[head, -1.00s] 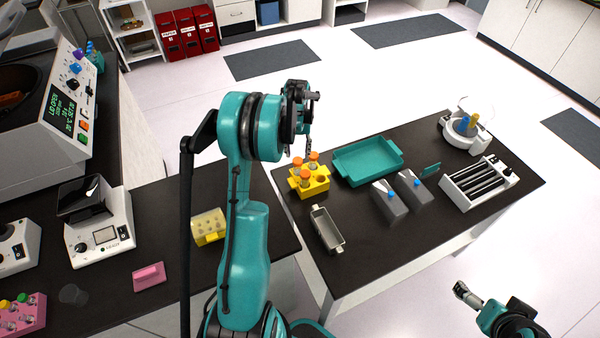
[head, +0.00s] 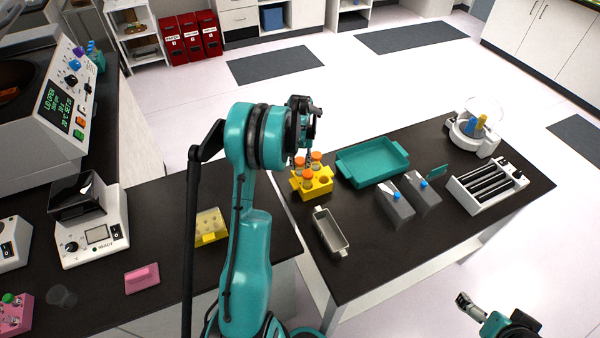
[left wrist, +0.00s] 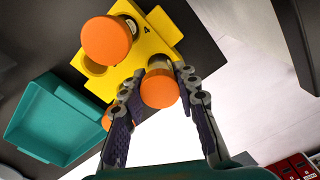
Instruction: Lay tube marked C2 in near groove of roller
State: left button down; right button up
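A yellow rack (head: 318,190) holds several orange-capped tubes on the dark table. It also shows in the left wrist view (left wrist: 97,84), with a "4" by one hole. My left gripper (head: 309,163) points down at the rack's back side. In the left wrist view my left gripper (left wrist: 160,78) is open, its fingers either side of one orange-capped tube (left wrist: 160,90), with gaps beside the cap. Another orange cap (left wrist: 106,40) stands nearer the rack's middle. I cannot read C2 on any tube. The roller (head: 459,194), white with dark bars, stands at the table's right. My right gripper (head: 466,301) is low at right, its fingers unclear.
A teal tray (head: 372,162) lies behind and right of the rack. A grey open tray (head: 330,232) is in front. Two grey holders with blue parts (head: 396,205) stand between rack and roller. A white device with a clear lid (head: 470,135) is at the back right.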

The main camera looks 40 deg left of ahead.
pick_arm(q)
jog(key=shift+r, duration=0.15)
jog(key=shift+r+p, duration=0.3)
jog(key=shift+r, duration=0.15)
jog(key=shift+r+p, duration=1.6)
jog(key=shift+r, duration=1.1)
jog(key=shift+r, duration=0.1)
